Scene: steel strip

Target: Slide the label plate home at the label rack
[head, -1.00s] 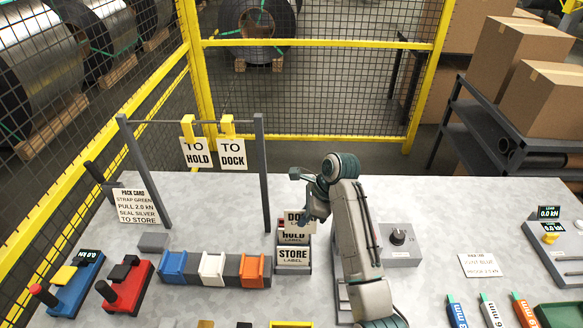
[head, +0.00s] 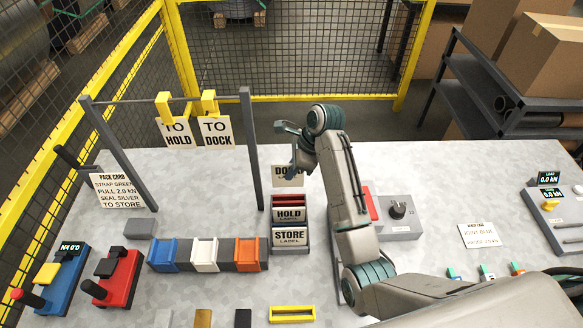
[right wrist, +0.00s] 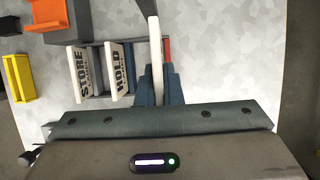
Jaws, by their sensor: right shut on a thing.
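My right gripper (head: 292,168) is shut on the DOCK label plate (head: 281,179), a cream card with dark letters partly covered by a finger. The plate is upright and appears clear of the label rack (head: 306,228), above or behind its rear slot. The rack is dark with red inside its back part. The HOLD plate (head: 289,214) and the STORE plate (head: 290,236) stand in it. In the right wrist view the held plate (right wrist: 155,50) shows edge-on between the fingers, beside the HOLD plate (right wrist: 119,72) and STORE plate (right wrist: 88,72). My left gripper is out of view.
A grey frame (head: 252,150) with yellow hooks carries TO HOLD (head: 178,133) and TO DOCK (head: 216,132) signs left of the rack. Blue, white and orange holders (head: 205,253) stand left of the rack. A knob box (head: 397,212) stands right. The tabletop behind the rack is clear.

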